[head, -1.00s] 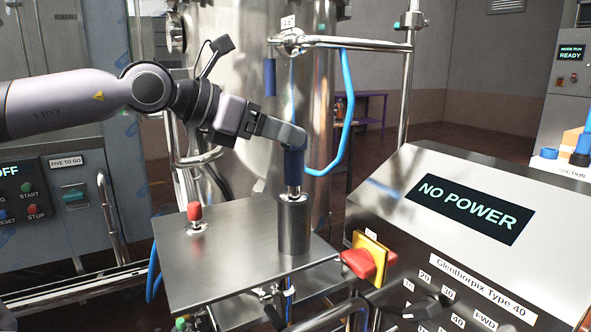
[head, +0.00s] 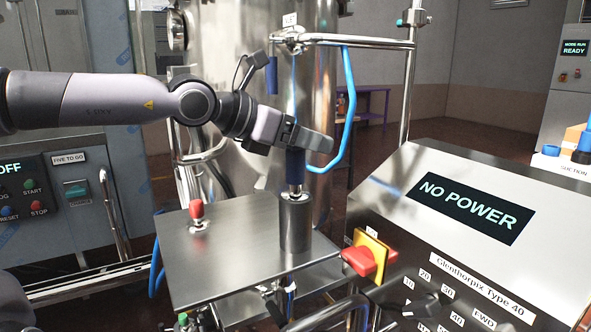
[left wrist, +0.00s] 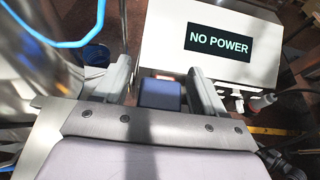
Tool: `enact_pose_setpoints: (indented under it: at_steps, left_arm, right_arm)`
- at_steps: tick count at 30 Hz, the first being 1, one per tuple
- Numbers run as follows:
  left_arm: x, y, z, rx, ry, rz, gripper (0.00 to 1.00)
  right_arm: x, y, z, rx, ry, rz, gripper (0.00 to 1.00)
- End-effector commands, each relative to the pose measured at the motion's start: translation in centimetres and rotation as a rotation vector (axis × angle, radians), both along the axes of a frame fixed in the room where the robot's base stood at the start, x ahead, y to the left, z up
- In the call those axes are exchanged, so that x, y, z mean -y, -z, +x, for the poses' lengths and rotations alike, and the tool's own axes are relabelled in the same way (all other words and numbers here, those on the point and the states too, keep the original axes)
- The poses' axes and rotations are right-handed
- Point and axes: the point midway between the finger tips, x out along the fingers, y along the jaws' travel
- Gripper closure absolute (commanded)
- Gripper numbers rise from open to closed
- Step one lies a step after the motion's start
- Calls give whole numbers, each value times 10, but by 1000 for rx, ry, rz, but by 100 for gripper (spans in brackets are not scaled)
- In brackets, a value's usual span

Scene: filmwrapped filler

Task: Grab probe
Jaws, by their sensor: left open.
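The probe (head: 295,168) has a dark blue handle and a bright metal stem. It stands upright in a grey metal cylinder holder (head: 295,225) on a small steel table. My left gripper (head: 315,142) reaches across the top of the handle from the left, fingers pointing right, and hides part of it. In the left wrist view the blue handle (left wrist: 162,95) lies between the two spread fingers of the open gripper (left wrist: 161,82), with gaps on both sides. My right gripper is not in view.
A red-capped button (head: 197,211) stands on the steel table (head: 215,275). A steel tank (head: 235,110) and blue hose (head: 347,110) are close behind. A sloped console (head: 540,225) reading NO POWER stands at right, with a red-and-yellow switch (head: 365,258) near the table.

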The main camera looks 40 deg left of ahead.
Motion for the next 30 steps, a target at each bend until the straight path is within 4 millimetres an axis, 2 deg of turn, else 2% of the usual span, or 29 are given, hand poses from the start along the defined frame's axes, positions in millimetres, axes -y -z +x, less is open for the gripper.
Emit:
enact_pose_setpoints:
  at_steps: [4,5,9,11,23,30]
  left_arm:
    - [0,0,0,0,0,0,30]
    - [0,0,0,0,0,0,36]
    - [0,0,0,0,0,0,82]
    - [0,0,0,0,0,0,100]
    - [0,-6,0,3,-1,0,100]
    - [0,-36,0,5,-1,0,100]
  right_arm:
    - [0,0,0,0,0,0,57]
    - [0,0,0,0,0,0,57]
    - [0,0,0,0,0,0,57]
    - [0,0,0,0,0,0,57]
    - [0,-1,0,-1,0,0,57]
    - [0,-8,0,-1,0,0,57]
